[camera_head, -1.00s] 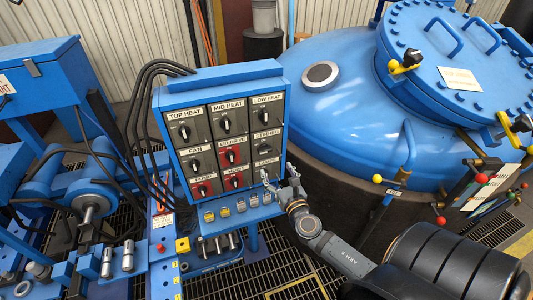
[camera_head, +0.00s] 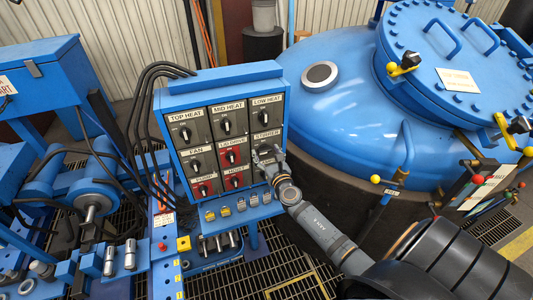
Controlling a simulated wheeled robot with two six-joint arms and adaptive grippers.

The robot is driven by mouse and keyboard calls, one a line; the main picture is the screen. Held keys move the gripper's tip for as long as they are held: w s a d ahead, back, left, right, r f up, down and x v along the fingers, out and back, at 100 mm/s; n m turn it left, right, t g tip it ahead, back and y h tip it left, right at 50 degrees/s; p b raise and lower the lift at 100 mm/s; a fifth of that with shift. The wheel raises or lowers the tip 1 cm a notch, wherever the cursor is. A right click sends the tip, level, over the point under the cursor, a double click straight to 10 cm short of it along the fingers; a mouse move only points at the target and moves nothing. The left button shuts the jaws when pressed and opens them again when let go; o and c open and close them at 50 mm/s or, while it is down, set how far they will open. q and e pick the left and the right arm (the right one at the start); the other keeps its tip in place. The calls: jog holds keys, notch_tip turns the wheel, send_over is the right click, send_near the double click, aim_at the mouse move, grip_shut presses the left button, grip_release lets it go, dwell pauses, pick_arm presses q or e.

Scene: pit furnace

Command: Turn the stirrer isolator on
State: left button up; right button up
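The blue isolator panel (camera_head: 230,72) stands left of centre, with a grid of labelled rotary switches. The stirrer isolator (camera_head: 267,134) is in the right column, under LOW HEAT; its label shows, but its knob is hidden behind my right gripper. My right gripper (camera_head: 263,156) is at the face of this switch, its arm coming from the lower right. I cannot tell whether its fingers touch or grip the knob. The LAMPS switch below is also covered. My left gripper is not in view.
Neighbouring switches are close: LOW HEAT (camera_head: 267,116) above and the red LID DRIVE (camera_head: 231,156) to the left. Padlocks (camera_head: 240,204) hang on a ledge below the panel. The big blue furnace vessel (camera_head: 340,110) stands to the right. Black cables (camera_head: 140,110) run down the left side.

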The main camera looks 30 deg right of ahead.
jog(key=c, duration=0.9)
jog(key=shift+m, duration=0.3)
jog(key=m+b, duration=0.2)
jog(key=m, duration=0.1)
jog(key=shift+d+f+m, duration=0.1)
jog(key=shift+f+m, duration=0.05)
jog(key=shift+m, duration=0.25)
jog(key=m+b, duration=0.7)
jog(key=m, duration=0.6)
jog(key=shift+d+f, duration=0.1)
jog(key=shift+f, duration=0.05)
jog(key=shift+m, duration=0.4)
